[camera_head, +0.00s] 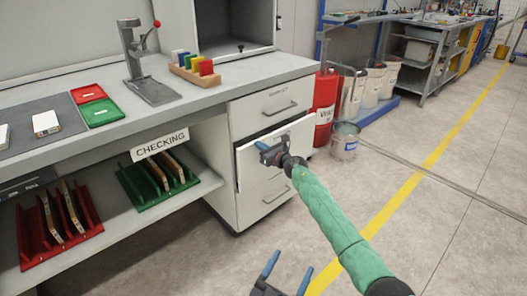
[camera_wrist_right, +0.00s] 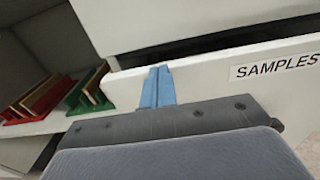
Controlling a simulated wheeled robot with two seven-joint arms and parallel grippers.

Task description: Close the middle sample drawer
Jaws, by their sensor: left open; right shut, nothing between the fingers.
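The middle sample drawer (camera_head: 297,137) in the white cabinet stands partly pulled out, its front ahead of the drawers above and below. In the right wrist view its white front (camera_wrist_right: 215,82) bears a "SAMPLES" label (camera_wrist_right: 275,66), with a dark gap behind its top edge. My right gripper (camera_head: 266,152) is shut and empty, its blue fingertips (camera_wrist_right: 158,80) at the left part of the drawer front. I cannot tell whether they touch it. My left gripper (camera_head: 290,264) is open and empty, low at the bottom of the head view, away from the drawer.
The top drawer (camera_head: 270,106) and bottom drawer (camera_head: 264,201) look shut. A shelf with a green rack (camera_head: 150,200) and a red rack (camera_head: 35,255) lies left of the cabinet. A red drum (camera_head: 326,105) and a metal bucket (camera_head: 344,142) stand to the right. The floor in front is clear.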

